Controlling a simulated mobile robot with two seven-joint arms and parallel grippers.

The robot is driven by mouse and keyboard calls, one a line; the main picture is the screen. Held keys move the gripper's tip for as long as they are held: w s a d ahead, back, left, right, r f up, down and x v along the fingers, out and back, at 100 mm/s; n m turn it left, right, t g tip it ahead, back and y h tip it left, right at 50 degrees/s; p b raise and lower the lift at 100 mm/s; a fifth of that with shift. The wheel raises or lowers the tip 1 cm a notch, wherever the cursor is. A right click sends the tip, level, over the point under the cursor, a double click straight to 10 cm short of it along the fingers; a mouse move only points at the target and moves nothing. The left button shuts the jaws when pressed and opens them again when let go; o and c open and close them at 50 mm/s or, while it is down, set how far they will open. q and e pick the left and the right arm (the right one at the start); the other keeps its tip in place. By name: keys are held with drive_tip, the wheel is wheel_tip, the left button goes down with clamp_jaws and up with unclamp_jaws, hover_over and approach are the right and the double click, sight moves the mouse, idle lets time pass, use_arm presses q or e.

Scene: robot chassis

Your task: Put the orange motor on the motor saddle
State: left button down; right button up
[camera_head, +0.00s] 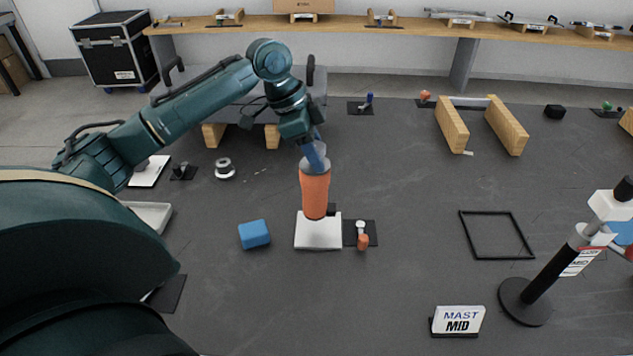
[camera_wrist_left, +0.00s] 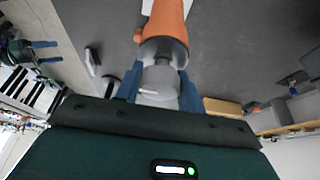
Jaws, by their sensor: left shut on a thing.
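My left gripper (camera_head: 314,158) comes in from the left and is shut on the grey end of the orange motor (camera_head: 315,193). The motor hangs nearly upright, orange body downward. In the left wrist view the blue fingers (camera_wrist_left: 160,92) clasp the motor's grey end, and its orange body (camera_wrist_left: 168,20) points away from the gripper. Below the motor is a white square block (camera_head: 318,236), which may be the motor saddle. A small dark part shows beside the motor's lower end. I cannot tell whether the motor touches the block. My right gripper is not in view.
A blue block (camera_head: 254,234) lies left of the white block. A small orange-tipped part (camera_head: 362,240) on a dark mat is close on its right. A black frame (camera_head: 497,235), a MAST MID sign (camera_head: 457,320) and a black-based post (camera_head: 526,303) stand further right.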

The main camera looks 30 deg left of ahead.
use_arm(q)
drive_tip(key=shift+f, duration=2.6)
drive_tip(key=c, duration=1.3)
unclamp_jaws()
drive_tip(key=shift+f, duration=0.15)
drive_tip(key=o, duration=0.4)
drive_tip(key=v, duration=1.2)
drive_tip(key=shift+s, duration=0.1)
